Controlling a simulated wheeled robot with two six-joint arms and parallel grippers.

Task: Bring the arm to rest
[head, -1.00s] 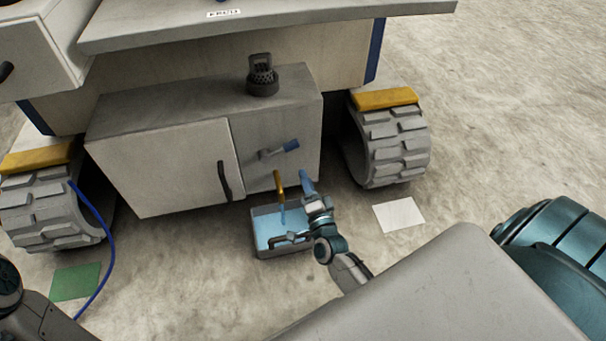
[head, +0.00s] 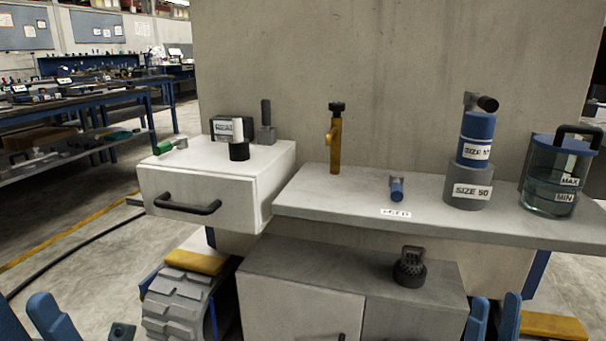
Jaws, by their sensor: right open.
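My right gripper (head: 492,312) is at the bottom edge, right of centre, in the head view. Its two blue fingers point up, apart, with nothing between them. They show in front of the cabinet's right end, clear of the shelf above. Blue parts of my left gripper (head: 34,312) show at the bottom left corner. They are cut off by the frame, and I cannot tell how far its jaws are open. I see nothing held in either gripper. The rest of both arms is out of view.
Left stands a drawer unit (head: 225,197).

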